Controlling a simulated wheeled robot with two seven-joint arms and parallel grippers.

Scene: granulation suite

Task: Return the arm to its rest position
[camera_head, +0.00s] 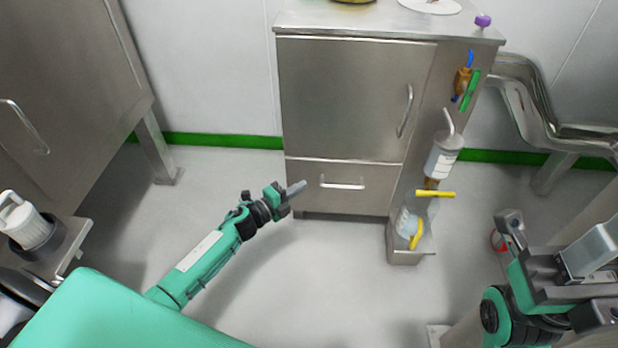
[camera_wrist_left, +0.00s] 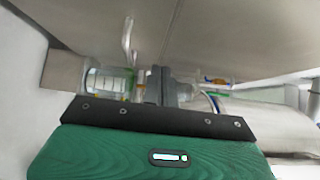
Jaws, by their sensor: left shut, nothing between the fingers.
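My left arm, green and dark grey, reaches from the lower left of the head view. My left gripper (camera_head: 294,189) is at its end, above the floor in front of the cabinet's drawer. Its fingers are together with nothing between them. In the left wrist view the shut fingers (camera_wrist_left: 170,86) stick out past the dark edge of the gripper body. My right gripper (camera_head: 550,268) is at the lower right of the head view, seen from above.
A steel cabinet (camera_head: 345,98) with a drawer (camera_head: 343,186) stands ahead. Its side carries bottles (camera_head: 442,158) and a low holder (camera_head: 405,257). Another steel unit (camera_head: 70,90) is at left, a white-capped container (camera_head: 25,226) below it. Steel pipes (camera_head: 530,100) are at right. The middle floor is clear.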

